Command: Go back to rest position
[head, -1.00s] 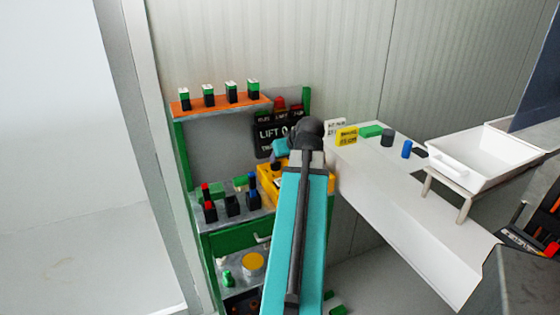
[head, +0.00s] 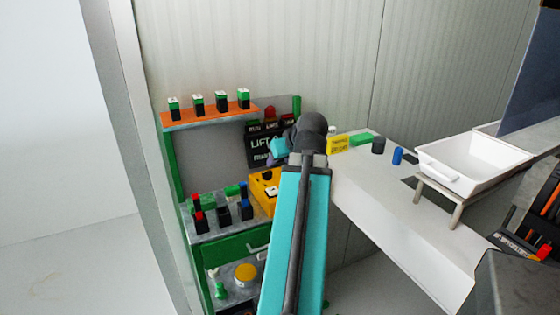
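My teal arm reaches up through the middle of the head view, ending in a dark joint near the black "LIFT" sign (head: 262,143). A small teal part of the arm shows just left of that joint. My gripper's fingers are hidden behind the arm, so I cannot see whether they hold anything. A yellow box (head: 261,190) sits just left of the arm on the green cabinet (head: 238,245), partly covered by it.
An orange shelf (head: 212,114) holds several green-and-black items. Several red, black and blue items stand on the cabinet top. The white bench (head: 400,215) at right carries a yellow sign (head: 337,145), a dark cylinder (head: 378,145), a blue cylinder (head: 397,156) and a white tray (head: 462,165) on a stand.

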